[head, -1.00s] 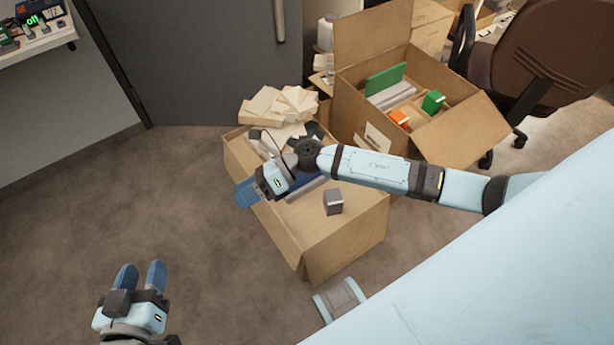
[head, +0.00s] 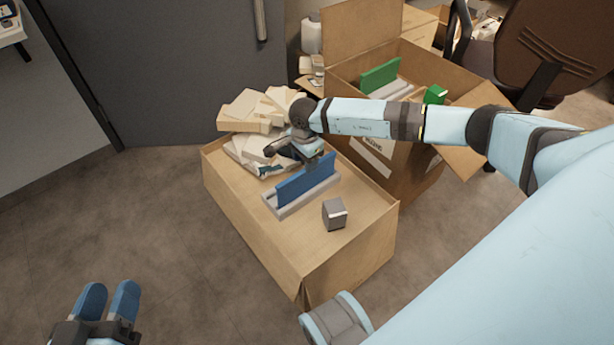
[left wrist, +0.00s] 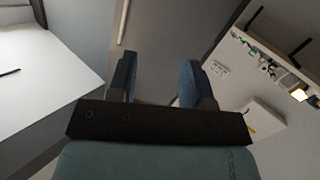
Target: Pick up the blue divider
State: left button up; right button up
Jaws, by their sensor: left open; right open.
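The blue divider (head: 305,181) is a flat panel standing upright on edge in a light grey slotted base (head: 287,208) on top of a cardboard carton. My left gripper (head: 107,300) is open and empty over the floor at the lower left, far from the divider. Its two blue fingers also show apart in the left wrist view (left wrist: 157,80).
The closed carton (head: 340,247) carries a small grey block (head: 334,214) and a pile of cream pieces (head: 258,108). Behind it stands an open carton (head: 365,40) with a green panel (head: 380,76). A brown chair (head: 545,45) is at the back right. The left floor is clear.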

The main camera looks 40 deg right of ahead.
aim_at(307, 182)
jog(key=shift+f, duration=0.75)
jog(key=f+b, duration=0.2)
jog(key=f, duration=0.1)
jog(key=f+b, duration=0.1)
jog(key=f, duration=0.1)
jog(key=shift+d, duration=0.4)
jog(key=shift+f, duration=0.15)
pick_arm(q)
jog(key=shift+w+a+r+m+t, duration=0.1)
jog(key=shift+w+a+m+t, duration=0.3)
jog(key=shift+m, duration=0.2)
jog(key=shift+w+a+r+m+t, duration=0.15)
jog(key=shift+w+m+t, duration=0.15)
jog(key=shift+w+m, duration=0.25)
pick_arm(e)
grip_shut()
